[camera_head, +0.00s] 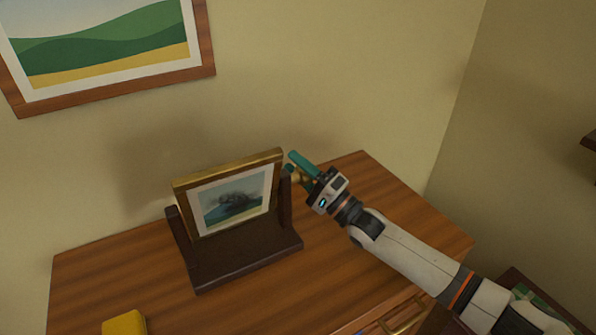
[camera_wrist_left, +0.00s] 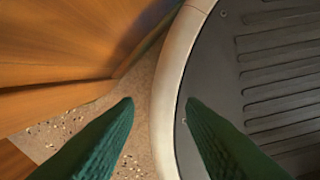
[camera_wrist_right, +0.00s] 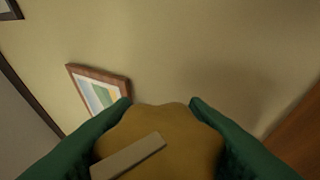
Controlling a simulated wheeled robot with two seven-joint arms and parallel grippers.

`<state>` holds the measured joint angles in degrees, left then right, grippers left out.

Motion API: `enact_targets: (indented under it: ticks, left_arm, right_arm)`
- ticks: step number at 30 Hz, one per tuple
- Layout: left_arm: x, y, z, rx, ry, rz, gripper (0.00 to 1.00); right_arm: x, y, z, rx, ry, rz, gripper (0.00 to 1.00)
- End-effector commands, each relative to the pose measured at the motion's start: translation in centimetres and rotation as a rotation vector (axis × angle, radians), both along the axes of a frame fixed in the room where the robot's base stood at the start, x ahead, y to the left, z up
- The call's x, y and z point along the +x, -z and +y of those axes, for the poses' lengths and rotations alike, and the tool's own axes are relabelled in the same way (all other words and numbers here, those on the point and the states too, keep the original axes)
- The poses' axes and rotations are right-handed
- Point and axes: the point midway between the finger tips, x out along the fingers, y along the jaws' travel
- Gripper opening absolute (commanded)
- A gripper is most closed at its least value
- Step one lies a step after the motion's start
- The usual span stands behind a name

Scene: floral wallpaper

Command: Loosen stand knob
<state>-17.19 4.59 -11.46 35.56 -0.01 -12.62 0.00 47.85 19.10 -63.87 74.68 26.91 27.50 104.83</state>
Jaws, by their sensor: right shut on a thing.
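A dark wooden stand (camera_head: 242,258) with two side posts stands on the wooden cabinet top and holds a gold-framed picture (camera_head: 232,195) that leans back slightly. My right gripper (camera_head: 296,170) is at the stand's right post, its green fingers shut on the brass knob there. In the head view the fingers mostly hide the knob. In the right wrist view the knob (camera_wrist_right: 170,130) is large and rounded, with a pale raised bar across its face, and sits between both fingers. My left gripper (camera_wrist_left: 159,101) shows only in the left wrist view, open and empty.
The cabinet top (camera_head: 110,265) is clear around the stand, except a yellow object (camera_head: 124,322) at the front left. A brass drawer handle (camera_head: 405,318) is at the front. A framed landscape (camera_head: 105,50) hangs on the wall behind. A cabinet side (camera_wrist_left: 70,45) is near my left gripper.

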Motion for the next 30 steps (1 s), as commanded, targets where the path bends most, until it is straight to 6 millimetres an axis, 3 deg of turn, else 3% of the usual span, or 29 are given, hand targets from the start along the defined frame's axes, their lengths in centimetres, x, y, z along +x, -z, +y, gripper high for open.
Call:
enact_targets:
  ticks: [2,3,7,19,30]
  left_arm:
    - [0.0,0.0,0.0,0.000,0.000,0.000,0.36]
    - [0.0,0.0,0.0,0.000,0.000,0.000,0.36]
    - [0.0,0.0,0.0,0.000,0.000,0.000,0.36]
    - [0.0,0.2,0.0,-0.001,0.000,0.000,0.36]
    - [0.0,1.1,-0.1,-0.001,0.000,0.001,0.36]
  right_arm:
    - [0.0,0.1,0.0,-0.001,0.000,0.003,0.18]
    - [0.0,0.1,0.0,-0.001,0.000,0.003,0.44]
    - [0.0,0.1,0.0,-0.001,0.000,0.003,0.63]
    - [-0.4,0.6,-0.9,-0.003,0.002,0.003,0.63]
    - [-4.1,3.6,-6.8,-0.004,0.002,0.005,0.63]
